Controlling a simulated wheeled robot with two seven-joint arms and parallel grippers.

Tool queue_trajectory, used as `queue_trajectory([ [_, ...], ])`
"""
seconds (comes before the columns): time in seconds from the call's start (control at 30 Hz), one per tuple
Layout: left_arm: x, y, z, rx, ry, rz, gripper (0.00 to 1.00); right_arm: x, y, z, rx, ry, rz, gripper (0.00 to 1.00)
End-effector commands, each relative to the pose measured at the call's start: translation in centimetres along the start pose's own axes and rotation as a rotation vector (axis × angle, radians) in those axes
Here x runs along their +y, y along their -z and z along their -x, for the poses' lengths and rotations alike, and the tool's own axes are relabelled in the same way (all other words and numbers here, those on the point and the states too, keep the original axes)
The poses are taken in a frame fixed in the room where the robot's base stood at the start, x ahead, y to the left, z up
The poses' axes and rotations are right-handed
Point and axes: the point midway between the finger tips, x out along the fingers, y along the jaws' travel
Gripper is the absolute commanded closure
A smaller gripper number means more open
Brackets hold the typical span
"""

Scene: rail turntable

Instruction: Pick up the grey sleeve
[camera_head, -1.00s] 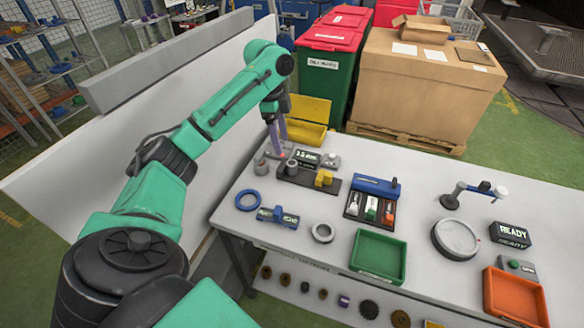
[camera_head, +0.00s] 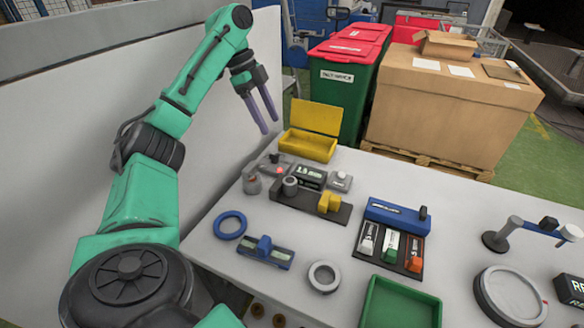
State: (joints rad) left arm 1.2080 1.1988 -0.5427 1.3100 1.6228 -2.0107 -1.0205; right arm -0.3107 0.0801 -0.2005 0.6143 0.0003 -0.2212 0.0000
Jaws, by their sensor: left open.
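A short grey cylinder (camera_head: 252,184) stands at the left edge of the white table. A second grey cylinder with a dark hollow top, like a sleeve (camera_head: 290,186), stands at the left end of a dark fixture plate (camera_head: 311,206). I cannot tell for sure which of them is the grey sleeve. My left gripper (camera_head: 269,124) is open and empty. Its two purple-grey fingers point down, above the table's back left edge and above both cylinders in the picture. My right gripper is not in view.
A yellow block (camera_head: 329,202) is on the fixture plate. Nearby are an open yellow box (camera_head: 308,145), a blue ring (camera_head: 230,225), a grey ring (camera_head: 324,275), a tool tray (camera_head: 391,240) and a green tray (camera_head: 400,305). A white panel (camera_head: 60,130) stands left of the table.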

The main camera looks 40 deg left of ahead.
Motion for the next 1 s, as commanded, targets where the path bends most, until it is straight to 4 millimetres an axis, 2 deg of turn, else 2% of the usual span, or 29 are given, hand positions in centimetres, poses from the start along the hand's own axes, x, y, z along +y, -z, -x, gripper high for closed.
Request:
queue_trajectory([
  [0.03, 0.0, -1.2, -3.1, 0.0, -0.001, 0.0, 0.33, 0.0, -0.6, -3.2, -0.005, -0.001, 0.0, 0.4],
  [0.2, 0.0, -3.0, -7.3, 0.0, -0.001, 0.0, 0.33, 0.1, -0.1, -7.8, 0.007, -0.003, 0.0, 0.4],
  [0.37, 0.0, -3.2, -8.6, -0.001, -0.001, -0.001, 0.33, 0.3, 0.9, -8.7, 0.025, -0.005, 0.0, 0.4],
  [0.43, 0.0, -3.2, -10.1, -0.003, -0.004, -0.001, 0.33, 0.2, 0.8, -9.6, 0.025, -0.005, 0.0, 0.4],
  [0.6, 0.1, -3.2, -14.1, -0.006, -0.005, 0.001, 0.33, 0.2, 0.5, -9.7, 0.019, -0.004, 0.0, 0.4],
  [0.87, 0.1, -3.1, -17.9, -0.003, -0.003, 0.001, 0.33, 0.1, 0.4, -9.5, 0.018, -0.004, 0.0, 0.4],
  [1.0, 0.2, -3.2, -20.6, -0.003, -0.004, 0.0, 0.33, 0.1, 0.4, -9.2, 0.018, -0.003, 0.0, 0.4],
])
